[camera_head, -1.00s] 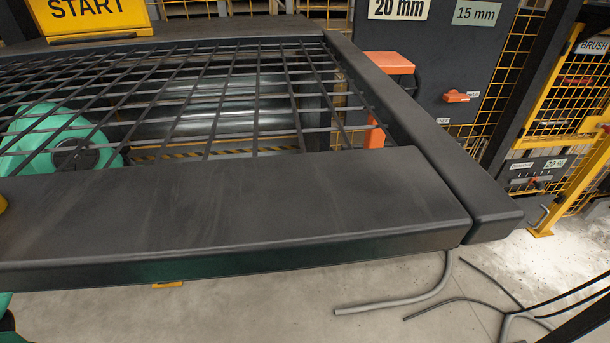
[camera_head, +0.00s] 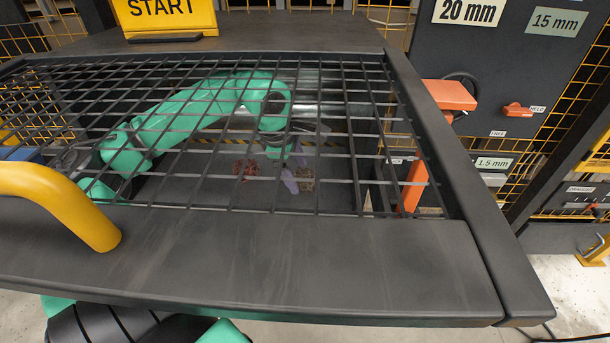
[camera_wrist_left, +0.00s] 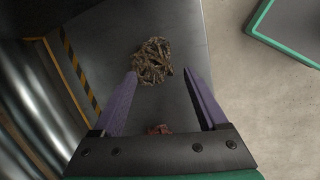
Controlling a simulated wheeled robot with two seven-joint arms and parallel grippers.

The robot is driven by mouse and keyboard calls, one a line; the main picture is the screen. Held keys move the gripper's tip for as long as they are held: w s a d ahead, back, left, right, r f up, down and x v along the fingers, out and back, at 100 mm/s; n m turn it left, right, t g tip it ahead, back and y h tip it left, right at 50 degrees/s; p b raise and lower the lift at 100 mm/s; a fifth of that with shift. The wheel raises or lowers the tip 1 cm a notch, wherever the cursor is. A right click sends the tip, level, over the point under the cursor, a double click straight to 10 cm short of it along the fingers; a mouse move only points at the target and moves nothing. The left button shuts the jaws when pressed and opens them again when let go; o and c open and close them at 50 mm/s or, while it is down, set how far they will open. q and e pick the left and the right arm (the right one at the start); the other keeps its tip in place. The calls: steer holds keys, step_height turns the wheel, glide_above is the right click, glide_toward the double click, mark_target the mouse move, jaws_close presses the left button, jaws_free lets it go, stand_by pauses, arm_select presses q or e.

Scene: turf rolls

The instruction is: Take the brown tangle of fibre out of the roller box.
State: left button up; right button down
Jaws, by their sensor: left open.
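The brown tangle of fibre (camera_wrist_left: 152,60) lies on the dark floor of the roller box, centred ahead of my left gripper (camera_wrist_left: 160,73) in the left wrist view. The purple fingers are spread, with nothing held between them. I cannot tell how high the tips are above the tangle. In the head view my left arm reaches in under the black mesh, and its gripper (camera_head: 294,174) points down beside the brown tangle (camera_head: 306,181). A reddish clump (camera_head: 246,169) lies to the left; it also shows in the wrist view (camera_wrist_left: 160,129). My right gripper is out of view.
The black mesh guard (camera_head: 190,208) covers the box, with a broad dark front ledge (camera_head: 290,265) and a yellow handle (camera_head: 60,200). In the wrist view a shiny roller (camera_wrist_left: 22,115) and a yellow-black striped edge (camera_wrist_left: 78,72) stand on the left.

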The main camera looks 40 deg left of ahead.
arm_select(q)
steer(key=shift+w+f, duration=0.6)
steer(key=shift+f, duration=0.15)
steer(key=shift+w+f, duration=0.55)
steer(key=shift+f, duration=0.2)
jaws_close()
steer(key=shift+r, duration=0.1)
